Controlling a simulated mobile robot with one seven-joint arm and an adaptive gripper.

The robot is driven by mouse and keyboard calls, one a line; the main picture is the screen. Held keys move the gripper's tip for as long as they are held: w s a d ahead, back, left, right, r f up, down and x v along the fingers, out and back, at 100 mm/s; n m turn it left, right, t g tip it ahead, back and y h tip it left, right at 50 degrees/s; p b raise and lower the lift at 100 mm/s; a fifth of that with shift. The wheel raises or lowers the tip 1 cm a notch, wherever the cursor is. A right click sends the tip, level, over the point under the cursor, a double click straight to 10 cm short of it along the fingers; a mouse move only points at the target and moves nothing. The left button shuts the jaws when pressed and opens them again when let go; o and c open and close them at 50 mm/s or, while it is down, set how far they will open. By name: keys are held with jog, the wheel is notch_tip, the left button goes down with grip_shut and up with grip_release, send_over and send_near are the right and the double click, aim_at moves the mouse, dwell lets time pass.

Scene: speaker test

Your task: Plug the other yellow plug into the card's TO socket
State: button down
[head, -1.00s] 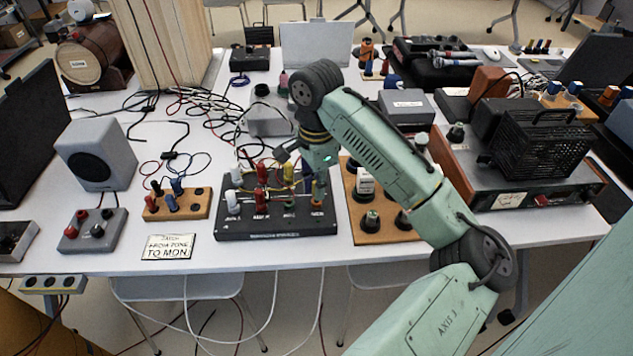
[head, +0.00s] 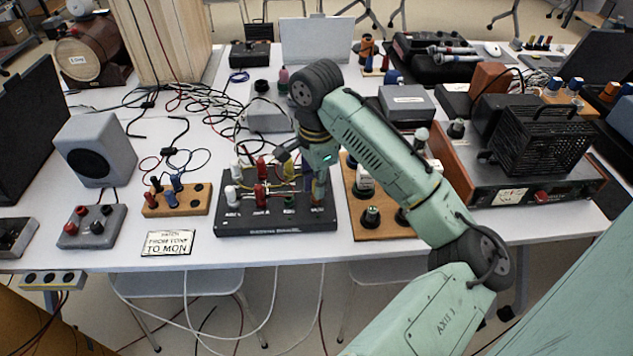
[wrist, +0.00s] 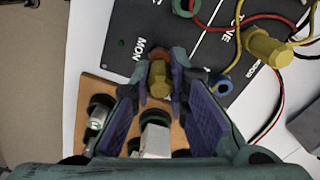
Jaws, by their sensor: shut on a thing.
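The card (head: 168,243) lies at the table's front edge and reads FROM TONE TO MON. The black patch panel (head: 275,231) stands to its right, with coloured plugs and sockets. My gripper (wrist: 158,85) is shut on a yellow plug (wrist: 159,77), directly at a red-ringed socket (wrist: 160,55) beside the MON label. I cannot tell whether the plug is seated in it. In the head view my gripper (head: 318,192) is at the panel's right end, and the held plug is hard to make out. Another yellow plug (wrist: 268,46) stands on the panel near the TONE label.
A wooden block with dark knobs (head: 366,232) stands just right of the panel. A blue-ringed socket (wrist: 221,85) and red and black leads lie beside my gripper. A small wooden block with plugs (head: 180,207) and a grey speaker (head: 95,150) stand to the left.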

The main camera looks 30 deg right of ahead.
jog(key=shift+f, duration=0.4)
jog(key=c, duration=1.5)
grip_release()
jog(key=shift+o, duration=0.2)
jog(key=shift+r, duration=0.1)
notch_tip(320, 180, up, 3)
jog(key=p, duration=0.2)
jog(key=shift+f+p, duration=0.2)
jog(key=shift+p, duration=0.15)
jog(key=shift+r, duration=2.35)
